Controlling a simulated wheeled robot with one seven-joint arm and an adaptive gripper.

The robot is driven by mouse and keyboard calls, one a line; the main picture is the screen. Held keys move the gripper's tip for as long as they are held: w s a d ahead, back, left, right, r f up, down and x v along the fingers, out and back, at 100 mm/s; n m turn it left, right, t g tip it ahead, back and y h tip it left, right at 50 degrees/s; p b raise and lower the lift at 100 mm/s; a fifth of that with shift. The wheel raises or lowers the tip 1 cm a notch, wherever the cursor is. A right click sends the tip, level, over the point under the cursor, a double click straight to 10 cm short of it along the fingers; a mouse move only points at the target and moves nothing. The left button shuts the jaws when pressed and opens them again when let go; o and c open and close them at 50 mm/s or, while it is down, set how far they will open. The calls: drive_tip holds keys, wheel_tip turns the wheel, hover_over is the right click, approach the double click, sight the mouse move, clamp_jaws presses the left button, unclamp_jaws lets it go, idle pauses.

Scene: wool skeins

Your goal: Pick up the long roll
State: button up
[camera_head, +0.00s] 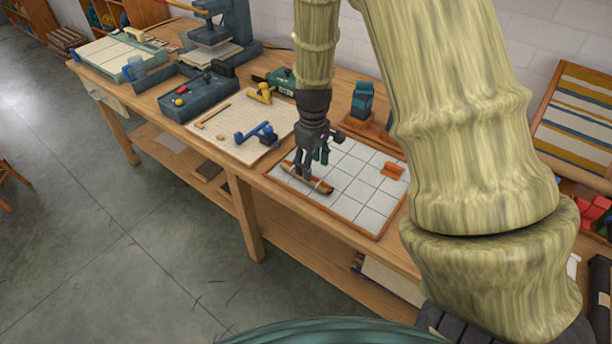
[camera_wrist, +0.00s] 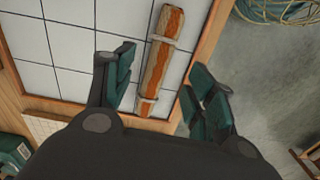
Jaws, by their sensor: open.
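The long roll (camera_wrist: 159,65) is a brown and orange roll with two pale ties around it. In the wrist view it lies on the white tiled tray, close to the tray's wooden rim. In the head view the roll (camera_head: 308,178) lies near the tray's front left corner, partly hidden by my gripper. My gripper (camera_head: 314,165) is above the roll, pointing down. In the wrist view my gripper (camera_wrist: 163,88) is open and empty, with the roll showing between its two green-padded fingers. I cannot tell the exact height above the roll.
The tiled tray (camera_head: 350,186) also holds a small orange piece (camera_head: 393,170) at its right. A board with a blue clamp (camera_head: 257,134) lies to the left. A teal block (camera_head: 362,100) stands behind. The bench's front edge is close to the tray.

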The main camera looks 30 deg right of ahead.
sight(313, 177)
drive_tip(key=shift+s+d+f+p, duration=0.1)
drive_tip(key=shift+f+p, duration=0.3)
drive_tip(key=shift+f, duration=1)
drive_tip(key=shift+s+d+f+p, duration=0.1)
drive_tip(key=shift+f+p, duration=0.25)
drive_tip(key=shift+f, duration=1.05)
drive_tip(key=c, duration=1.1)
